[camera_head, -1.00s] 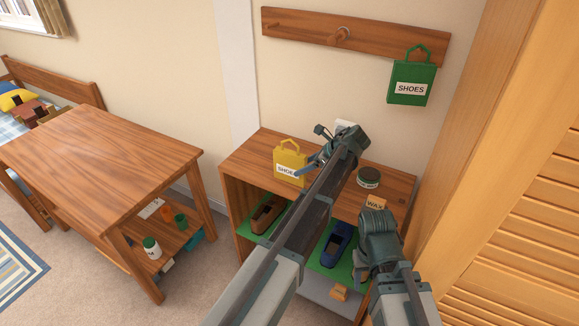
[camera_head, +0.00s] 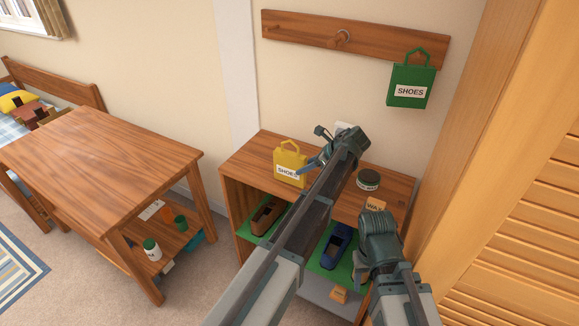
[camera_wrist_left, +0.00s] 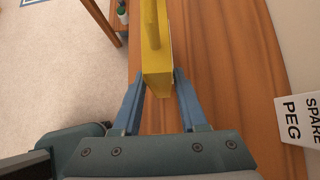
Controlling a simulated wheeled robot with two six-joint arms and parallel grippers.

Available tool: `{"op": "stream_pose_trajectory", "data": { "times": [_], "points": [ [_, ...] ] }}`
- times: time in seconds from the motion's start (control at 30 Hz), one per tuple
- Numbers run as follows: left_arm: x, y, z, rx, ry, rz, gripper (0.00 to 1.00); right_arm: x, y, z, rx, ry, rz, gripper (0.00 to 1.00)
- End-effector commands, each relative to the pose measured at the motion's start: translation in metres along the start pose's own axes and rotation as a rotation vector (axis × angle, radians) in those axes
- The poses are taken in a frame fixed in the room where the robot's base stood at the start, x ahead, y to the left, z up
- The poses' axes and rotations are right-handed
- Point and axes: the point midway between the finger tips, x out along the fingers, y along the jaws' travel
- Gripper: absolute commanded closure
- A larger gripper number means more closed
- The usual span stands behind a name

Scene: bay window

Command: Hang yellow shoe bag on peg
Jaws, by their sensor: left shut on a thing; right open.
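The yellow shoe bag (camera_head: 290,163) stands upright on the wooden cabinet top (camera_head: 250,148), its handle loop up. My left gripper (camera_head: 313,165) is shut on the bag from the right. In the left wrist view both blue fingers (camera_wrist_left: 158,98) press the yellow bag (camera_wrist_left: 156,75) between them. A wooden peg rail (camera_head: 305,30) is on the wall above. A green shoe bag (camera_head: 411,86) hangs at the rail's right end. My right gripper (camera_head: 364,270) is open and low by the cabinet front; its fingertips are partly hidden.
A white "SPARE PEG" box (camera_wrist_left: 296,120) is by the wall. Shoes (camera_head: 337,245) fill the shelf below. A table (camera_head: 100,150) stands left; a louvred door (camera_head: 530,200) is right.

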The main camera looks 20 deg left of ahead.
Motion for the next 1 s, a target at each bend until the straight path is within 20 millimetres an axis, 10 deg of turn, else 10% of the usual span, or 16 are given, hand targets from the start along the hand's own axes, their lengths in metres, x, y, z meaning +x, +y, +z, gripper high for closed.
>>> {"op": "stream_pose_trajectory", "data": {
  "times": [1.0],
  "points": [
    [-0.039, 0.000, 0.038, 0.000, -0.001, 0.000, 1.00, -0.054, 0.005, 0.003, 0.000, 0.000, 0.000, 0.50]
  ]
}}
